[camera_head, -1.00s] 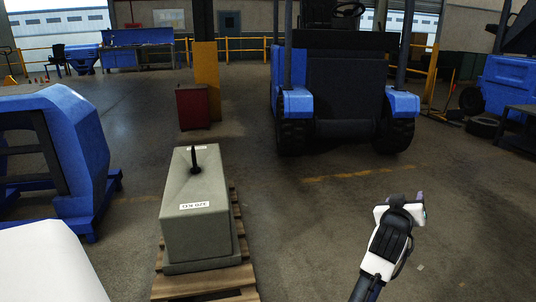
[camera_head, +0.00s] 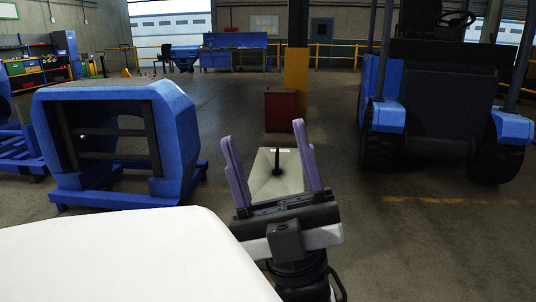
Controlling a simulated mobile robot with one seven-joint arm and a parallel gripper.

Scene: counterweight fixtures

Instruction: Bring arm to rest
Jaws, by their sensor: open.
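My gripper (camera_head: 263,132) is at the lower middle of the head view. Its two purple fingers point up and stand wide apart, with nothing held between them. The grey counterweight block (camera_head: 270,172) with a black post on top lies behind the gripper in the picture. The block's top and post show between the fingers. Its lower part and the pallet under it are hidden by my gripper and arm. I cannot tell the distance between gripper and block, but no contact shows.
A blue frame fixture (camera_head: 175,130) stands on the floor at the left. A blue and black forklift (camera_head: 430,115) stands at the right. A red cabinet (camera_head: 280,110) and a yellow-based pillar (camera_head: 296,72) stand behind the block. Open floor shows at the lower right.

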